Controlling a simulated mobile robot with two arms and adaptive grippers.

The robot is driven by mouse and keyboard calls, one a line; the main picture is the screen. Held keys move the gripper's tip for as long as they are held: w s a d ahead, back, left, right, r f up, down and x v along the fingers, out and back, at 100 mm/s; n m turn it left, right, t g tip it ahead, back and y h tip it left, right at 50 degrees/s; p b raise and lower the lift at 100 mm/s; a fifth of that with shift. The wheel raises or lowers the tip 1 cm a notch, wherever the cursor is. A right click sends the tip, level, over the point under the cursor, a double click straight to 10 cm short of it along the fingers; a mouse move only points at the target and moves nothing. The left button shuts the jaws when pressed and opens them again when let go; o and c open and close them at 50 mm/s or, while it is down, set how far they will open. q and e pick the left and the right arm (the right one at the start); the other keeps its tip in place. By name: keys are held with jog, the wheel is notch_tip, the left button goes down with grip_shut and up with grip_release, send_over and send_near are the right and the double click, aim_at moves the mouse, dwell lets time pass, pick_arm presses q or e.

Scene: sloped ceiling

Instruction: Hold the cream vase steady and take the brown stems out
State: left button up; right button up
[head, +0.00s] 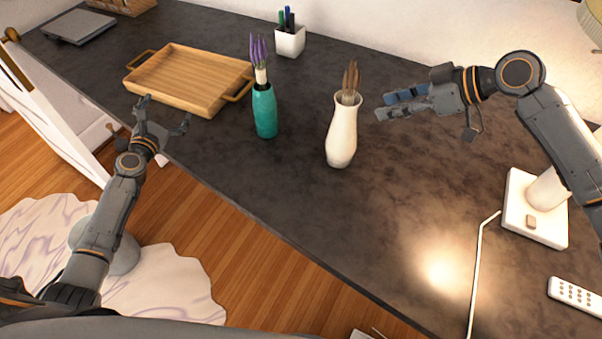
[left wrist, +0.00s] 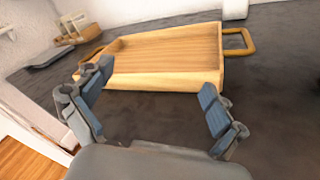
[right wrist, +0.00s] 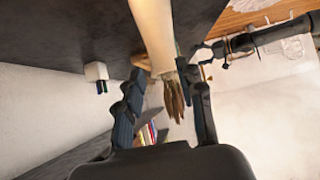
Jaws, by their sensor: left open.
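The cream vase (head: 342,135) stands upright on the dark counter, with the brown stems (head: 351,80) sticking out of its mouth. My right gripper (head: 384,104) is open, just right of the vase's neck, its fingers pointing at it. In the right wrist view the vase (right wrist: 155,35) shows upside down, and the stems (right wrist: 175,102) appear between the parted fingers, with nothing gripped. My left gripper (head: 166,110) is open and empty near the counter's front edge, left of the teal vase. The left wrist view shows its fingers apart before the wooden tray (left wrist: 160,81).
A teal vase (head: 264,112) with purple flowers stands between the left gripper and the cream vase. The wooden tray (head: 165,88) lies behind the left gripper. A white pen cup (head: 290,42) is at the back. A lamp base (head: 535,225) and remote (head: 576,297) are at right.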

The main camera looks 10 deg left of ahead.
aim_at(341, 144)
pick_arm(q)
jog(key=s+d+h, duration=0.2)
jog(key=d+h, duration=0.1)
jog(key=d, duration=0.6)
jog(key=s+d+f+g+h, duration=0.1)
jog(key=s+d+h, duration=0.1)
jog(key=d, duration=0.8)
jog(key=s+d+f+m+h, duration=0.1)
jog(key=s+d+h, duration=0.2)
jog(key=d, duration=0.6)
jog(key=shift+d+f+g+h, duration=0.1)
jog(key=shift+d+g+h, duration=0.25)
jog(key=shift+h, duration=0.35)
jog(key=s+d+h, duration=0.1)
jog(key=s+d, duration=0.1)
jog(key=d, duration=0.1)
jog(key=s+d+h, duration=0.1)
jog(key=s+d, duration=0.1)
jog(key=d, duration=0.1)
jog(key=s+d+g, duration=0.1)
jog(key=d, duration=0.3)
jog(key=shift+s+f+h, duration=0.4)
jog(key=shift+w+d, duration=0.2)
jog(key=shift+d, duration=0.05)
jog(key=x, duration=1.3)
